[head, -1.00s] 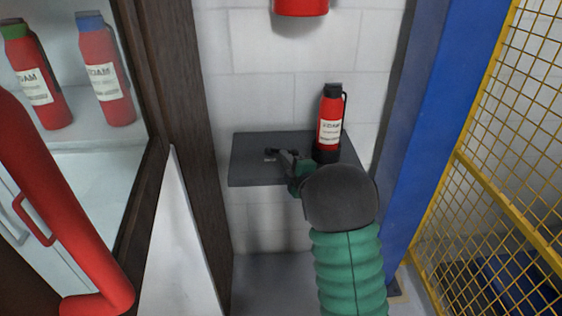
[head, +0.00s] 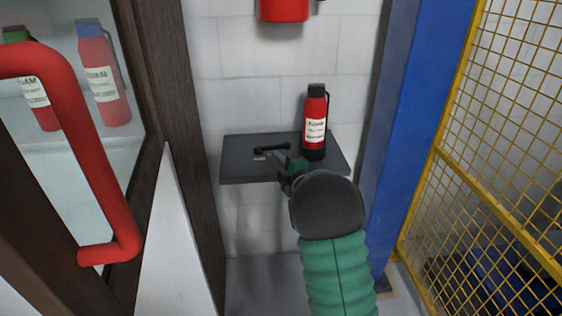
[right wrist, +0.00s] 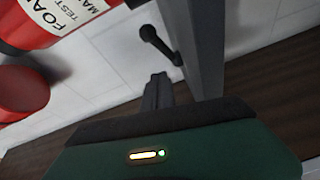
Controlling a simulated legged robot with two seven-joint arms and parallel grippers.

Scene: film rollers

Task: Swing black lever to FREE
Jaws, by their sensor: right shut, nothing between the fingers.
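The black lever (head: 272,148) lies nearly crosswise on top of a dark grey shelf (head: 238,172). A small light mark (head: 260,158) beside it is too small to read. In the right wrist view the lever (right wrist: 160,45) shows as a short black bar with a rounded end, beyond the fingertips. My right gripper (head: 281,160) is shut and empty, just on the near side of the lever. Its closed fingers also show in the right wrist view (right wrist: 157,88), apart from the lever. My left gripper is not in view.
A red foam extinguisher (head: 315,122) stands on the shelf, right of the lever and close to my right gripper. A glass-fronted cabinet with a red handle (head: 92,165) is on the left. A blue post (head: 404,130) and yellow mesh (head: 510,130) bound the right.

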